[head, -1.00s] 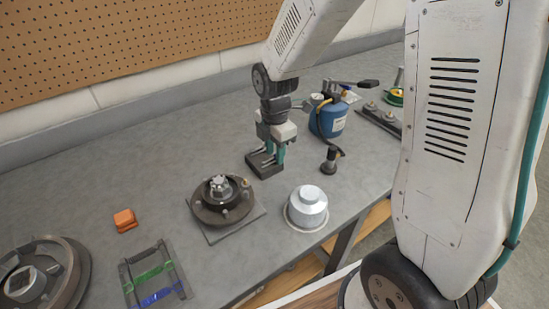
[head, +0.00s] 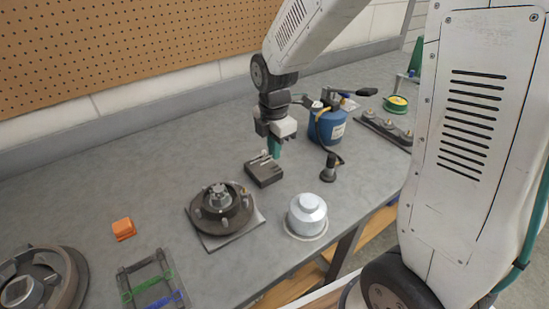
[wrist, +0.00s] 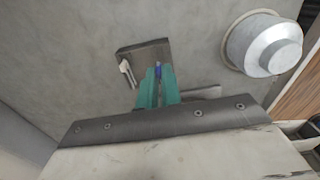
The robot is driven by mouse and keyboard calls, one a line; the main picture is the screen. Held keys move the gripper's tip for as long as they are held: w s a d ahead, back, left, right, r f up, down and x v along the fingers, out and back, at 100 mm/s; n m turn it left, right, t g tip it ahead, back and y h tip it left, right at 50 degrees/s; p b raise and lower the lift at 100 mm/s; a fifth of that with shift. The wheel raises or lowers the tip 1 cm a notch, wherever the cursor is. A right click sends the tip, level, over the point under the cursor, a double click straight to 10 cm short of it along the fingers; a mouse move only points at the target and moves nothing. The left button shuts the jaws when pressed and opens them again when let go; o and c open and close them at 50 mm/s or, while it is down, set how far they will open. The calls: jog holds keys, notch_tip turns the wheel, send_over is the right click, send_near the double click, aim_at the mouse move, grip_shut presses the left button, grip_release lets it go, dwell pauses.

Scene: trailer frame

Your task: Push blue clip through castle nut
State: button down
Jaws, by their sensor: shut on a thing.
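The blue clip shows as a small blue piece (wrist: 158,71) between my teal fingertips in the wrist view. My gripper (wrist: 158,80) is shut on it, over the dark clip block; I cannot tell whether the clip is clear of the block. In the head view my gripper (head: 274,153) is at the block's back right, and the blue clip cannot be made out. The dark block (head: 264,175) holds light metal clips, also seen in the wrist view (wrist: 127,72). The castle nut (head: 218,195) sits at the centre of the dark hub (head: 208,222), left of and nearer than the block.
A silver cap (head: 307,214) stands right of the hub. A blue gas torch (head: 327,127) with a dark nozzle stands behind the block. An orange block (head: 123,229) and a rack with green and blue bars (head: 154,283) are at left. Bench surface between hub and block is clear.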

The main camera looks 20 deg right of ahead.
notch_tip(320, 180, up, 10)
jog(key=shift+f, duration=0.2)
dwell(0.5)
